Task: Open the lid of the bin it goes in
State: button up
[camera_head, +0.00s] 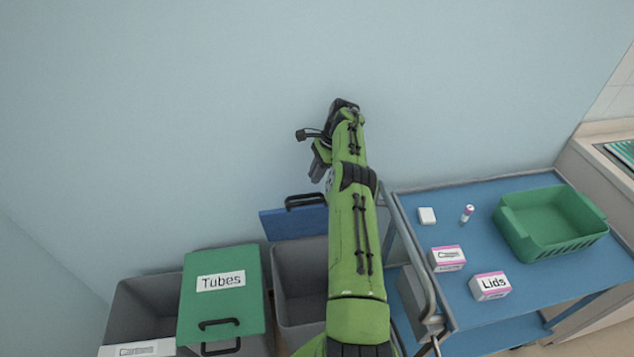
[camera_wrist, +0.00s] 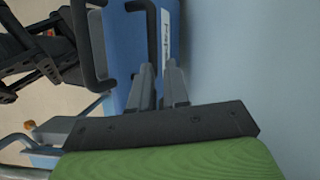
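A grey bin (camera_head: 299,284) stands against the wall, partly hidden by my arm. Its blue lid (camera_head: 285,226) is raised at the wall side, with a black handle (camera_head: 305,200) at its top. In the wrist view the blue lid (camera_wrist: 146,52) shows a partly visible label. To its left a grey bin (camera_head: 140,308) is open on top, with a slide-like picture on its label. Between them, the green lid marked Tubes (camera_head: 220,292) is shut. My gripper (camera_wrist: 168,68) is above the bins near the wall, its fingers slightly apart, with nothing seen between them.
A blue cart (camera_head: 405,203) stands on the right, with a green basket (camera_head: 548,226), a box marked Lids (camera_head: 490,286), another small box (camera_head: 447,259), a white block (camera_head: 427,215) and a small tube (camera_head: 466,214). The wall is close behind the bins.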

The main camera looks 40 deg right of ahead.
aim_at(305, 214)
jog(key=n, duration=0.1)
jog(key=d+n, duration=0.1)
jog(key=n, duration=0.1)
jog(key=shift+s+h+b, duration=0.15)
jog(key=shift+h+b, duration=0.15)
jog(key=shift+b, duration=0.05)
grip_shut()
jog(key=s+r+n+t+h+b, duration=0.1)
jog(key=s+n+b, duration=0.1)
jog(key=n, duration=0.7)
jog(key=s+a+r+n+t+b, duration=0.1)
jog(key=s+n, duration=0.3)
jog(key=n, duration=0.6)
jog(key=s+a+r+n+t+h+b, duration=0.1)
jog(key=s+n+t+b, duration=0.1)
jog(key=n, duration=0.8)
jog(key=shift+s+r+h+b, duration=0.2)
jog(key=shift+s+h+b, duration=0.1)
jog(key=shift+s+b, duration=0.25)
jog(key=shift+n+t, duration=0.3)
jog(key=shift+n, duration=0.4)
jog(key=x, duration=0.3)
jog(key=b+x, duration=0.1)
jog(key=x, duration=0.5)
jog(key=shift+w+a+f, duration=0.2)
jog(key=shift+a+f, duration=0.1)
jog(key=shift+a, duration=0.05)
